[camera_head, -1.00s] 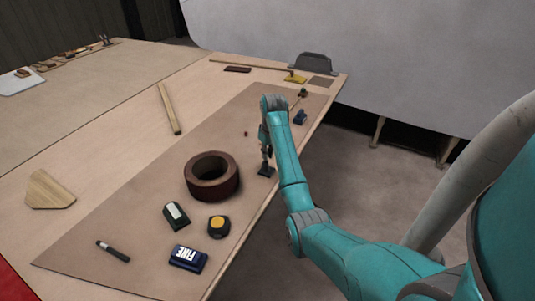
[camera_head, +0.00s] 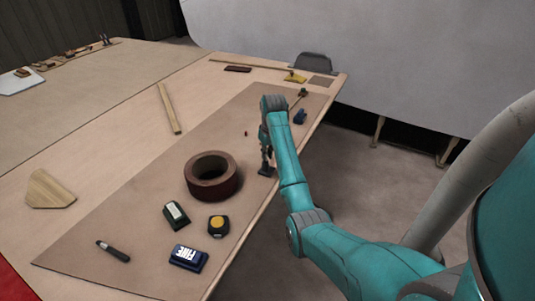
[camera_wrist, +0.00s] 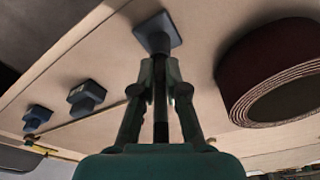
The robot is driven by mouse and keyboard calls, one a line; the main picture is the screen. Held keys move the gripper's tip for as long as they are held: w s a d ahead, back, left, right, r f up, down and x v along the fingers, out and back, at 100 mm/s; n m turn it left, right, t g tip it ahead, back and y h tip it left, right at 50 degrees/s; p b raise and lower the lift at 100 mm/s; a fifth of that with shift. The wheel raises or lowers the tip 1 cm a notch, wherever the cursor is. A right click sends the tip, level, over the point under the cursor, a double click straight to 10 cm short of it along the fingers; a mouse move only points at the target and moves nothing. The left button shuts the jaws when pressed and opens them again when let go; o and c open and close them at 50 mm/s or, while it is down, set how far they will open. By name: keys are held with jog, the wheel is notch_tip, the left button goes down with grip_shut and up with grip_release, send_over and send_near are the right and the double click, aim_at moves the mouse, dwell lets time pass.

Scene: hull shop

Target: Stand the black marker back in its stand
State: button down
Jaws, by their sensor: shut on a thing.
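My gripper (camera_wrist: 160,88) is shut on the black marker (camera_wrist: 161,115), a dark upright rod between the fingers in the wrist view. A dark blue-grey stand with a square base (camera_wrist: 157,36) is just beyond the fingertips, in line with the marker. In the head view my gripper (camera_head: 266,153) is right above the small dark stand (camera_head: 266,171) near the table's right edge. The marker's lower end is hidden by the fingers and stand, so I cannot tell whether it is inside the stand.
A brown tape-like roll (camera_head: 212,176) stands close left of my gripper. Blue blocks (camera_head: 299,117) lie farther along the mat.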

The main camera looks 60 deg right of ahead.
jog(key=shift+f, duration=0.5)
dwell(0.8)
jog(key=c, duration=1.1)
grip_release()
jog(key=shift+r, duration=0.1)
